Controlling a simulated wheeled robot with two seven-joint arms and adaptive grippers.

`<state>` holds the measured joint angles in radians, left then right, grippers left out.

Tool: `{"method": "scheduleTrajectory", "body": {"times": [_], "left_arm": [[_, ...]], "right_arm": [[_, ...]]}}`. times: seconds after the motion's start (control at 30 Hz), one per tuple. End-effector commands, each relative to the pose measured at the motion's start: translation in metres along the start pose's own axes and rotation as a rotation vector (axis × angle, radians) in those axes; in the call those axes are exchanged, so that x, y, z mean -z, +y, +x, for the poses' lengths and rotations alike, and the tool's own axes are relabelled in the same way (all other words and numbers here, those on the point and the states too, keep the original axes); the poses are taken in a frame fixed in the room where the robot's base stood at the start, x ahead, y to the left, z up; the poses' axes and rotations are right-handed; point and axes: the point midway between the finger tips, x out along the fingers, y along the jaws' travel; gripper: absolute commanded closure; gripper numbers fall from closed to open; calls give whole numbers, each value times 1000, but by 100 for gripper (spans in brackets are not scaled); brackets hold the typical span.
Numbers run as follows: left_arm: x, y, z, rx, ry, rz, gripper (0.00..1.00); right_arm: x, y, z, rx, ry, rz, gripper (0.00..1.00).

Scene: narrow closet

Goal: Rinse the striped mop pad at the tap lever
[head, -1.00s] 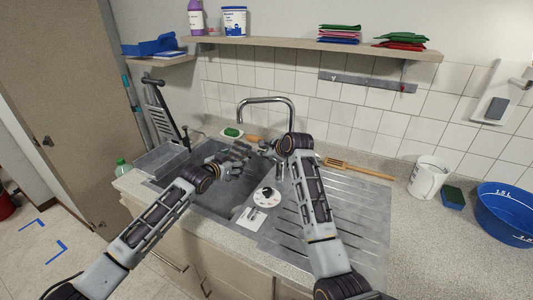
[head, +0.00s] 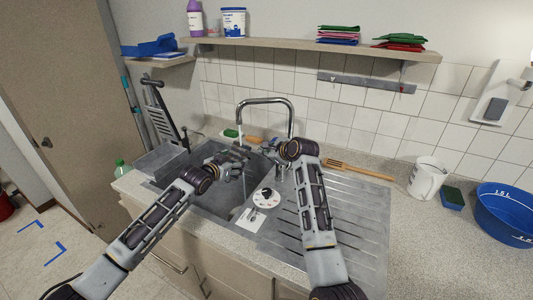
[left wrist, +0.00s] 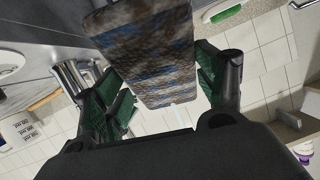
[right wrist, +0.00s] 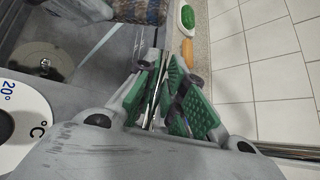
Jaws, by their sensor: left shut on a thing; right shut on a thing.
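The mop pad (left wrist: 145,50), mottled in brown, grey and blue bands, is held in my left gripper (left wrist: 160,88) over the sink. It also shows at the top of the right wrist view (right wrist: 140,10). In the head view my left gripper (head: 236,160) is in front of the spout and the pad there is small and dark. My right gripper (right wrist: 165,95) is shut on the slim metal tap lever (right wrist: 158,85). The arched tap (head: 266,99) stands behind the sink. A thin pale stream (right wrist: 100,43) shows beside the pad; I cannot tell whether it touches it.
The grey sink (head: 208,200) has a ribbed drainer (head: 335,215) at its right. A round temperature dial (head: 267,197) is near its front. A green-and-white brush (head: 231,133) lies behind the sink. A white jug (head: 427,178) and blue basin (head: 508,212) stand to the right.

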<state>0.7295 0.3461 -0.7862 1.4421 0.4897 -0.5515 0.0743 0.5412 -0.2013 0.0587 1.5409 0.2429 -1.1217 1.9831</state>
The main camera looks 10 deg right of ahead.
Motion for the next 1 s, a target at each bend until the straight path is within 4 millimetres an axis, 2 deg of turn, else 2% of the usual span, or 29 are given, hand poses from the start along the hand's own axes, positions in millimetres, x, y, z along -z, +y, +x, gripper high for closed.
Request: {"method": "scheduleTrajectory", "body": {"times": [0.1,0.13,0.3,0.73,1.0], "left_arm": [[1,0,0,0,2,0,57],[1,0,0,0,2,0,57],[1,0,0,0,2,0,57],[1,0,0,0,2,0,57],[1,0,0,0,2,0,57]], "right_arm": [[0,0,0,-1,0,0,100],[0,0,0,-1,0,-1,86],[0,0,0,-1,1,-1,67],[0,0,-2,-1,1,-1,67],[0,0,-16,-1,0,-1,67]]}}
